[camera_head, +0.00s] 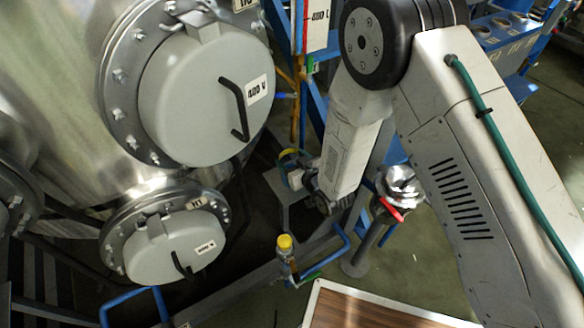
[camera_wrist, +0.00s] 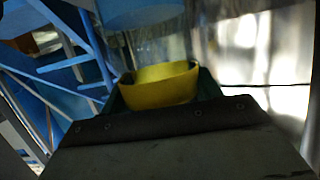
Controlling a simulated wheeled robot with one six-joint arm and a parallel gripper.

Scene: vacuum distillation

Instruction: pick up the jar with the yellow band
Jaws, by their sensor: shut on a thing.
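The jar with the yellow band (camera_wrist: 160,88) sits between the dark fingers of my gripper (camera_wrist: 165,98) in the wrist view. The band is bright yellow, and the clear glass above it lets the background through. A blue rounded shape (camera_wrist: 143,14) shows at the top, beyond the band. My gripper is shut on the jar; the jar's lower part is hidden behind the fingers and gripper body. In the head view my gripper (camera_head: 297,170) is small and partly hidden by my arm, beside the blue frame; the jar is hard to make out there.
A large steel vessel with grey round hatches (camera_head: 205,95) fills the left. A yellow-capped valve (camera_head: 285,243) stands on a pipe below my gripper. A steel fitting with a red handle (camera_head: 399,190) is to the right. A wood-topped surface (camera_head: 370,312) is at the bottom.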

